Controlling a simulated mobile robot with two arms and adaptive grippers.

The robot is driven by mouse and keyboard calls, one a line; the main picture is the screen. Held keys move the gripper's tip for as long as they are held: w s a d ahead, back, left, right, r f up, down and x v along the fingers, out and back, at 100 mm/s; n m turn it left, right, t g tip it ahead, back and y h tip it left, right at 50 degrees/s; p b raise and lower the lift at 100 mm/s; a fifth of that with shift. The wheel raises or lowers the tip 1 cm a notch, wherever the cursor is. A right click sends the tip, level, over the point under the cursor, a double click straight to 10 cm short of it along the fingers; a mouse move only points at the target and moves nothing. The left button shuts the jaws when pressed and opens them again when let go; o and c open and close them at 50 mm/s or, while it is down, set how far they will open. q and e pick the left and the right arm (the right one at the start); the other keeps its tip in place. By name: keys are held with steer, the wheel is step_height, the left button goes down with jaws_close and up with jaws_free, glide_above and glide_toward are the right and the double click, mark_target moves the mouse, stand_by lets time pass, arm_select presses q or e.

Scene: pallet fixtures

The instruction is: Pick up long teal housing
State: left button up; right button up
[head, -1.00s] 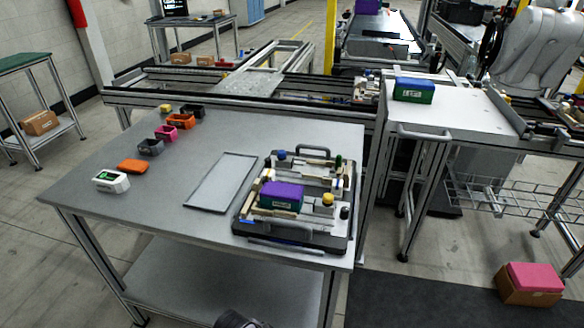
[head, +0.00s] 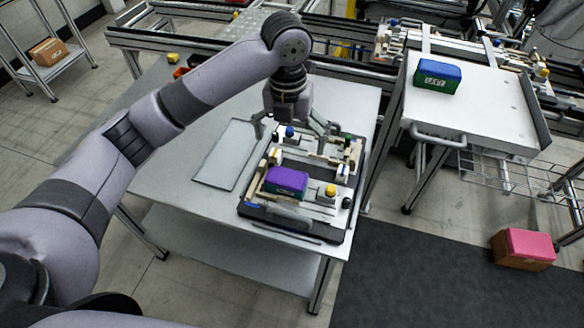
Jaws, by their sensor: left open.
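My left gripper (head: 290,128) is open over the back part of the pallet fixture (head: 292,231), its fingers spread and pointing down. No housing shows between its fingers. A box with a purple top (head: 287,178) sits in the front part of the fixture, apart from the gripper and nearer to me. Its lower side looks dark, perhaps teal; I cannot tell surely. A box with a blue top and green sides (head: 437,77) stands on the white table at the right. My right gripper is not in view.
An empty grey tray (head: 229,155) lies left of the fixture on the grey table. Yellow and blue knobs (head: 331,190) stand up from the fixture. My left arm hides much of the table's left side. A pink-topped carton (head: 524,248) is on the floor at right.

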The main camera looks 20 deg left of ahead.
arm_select(q)
steer(key=r, duration=0.1)
steer(key=p, duration=0.3)
glide_toward(285, 178)
steer(key=shift+m, duration=0.4)
steer(key=f, duration=0.6)
steer(key=shift+w+d, duration=0.35)
steer(key=f+p, duration=0.2)
steer(key=f, duration=0.2)
steer(key=shift+s+a+f+p, duration=0.2)
steer(key=shift+s+f+p, duration=0.15)
steer(key=shift+s+p, duration=0.05)
steer(key=shift+f, duration=0.35)
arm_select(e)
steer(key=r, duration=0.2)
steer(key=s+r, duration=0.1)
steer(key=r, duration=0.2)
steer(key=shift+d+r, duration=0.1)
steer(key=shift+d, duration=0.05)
arm_select(q)
steer(key=shift+c, duration=0.2)
steer(key=shift+r, duration=0.1)
steer(key=c, duration=1.1)
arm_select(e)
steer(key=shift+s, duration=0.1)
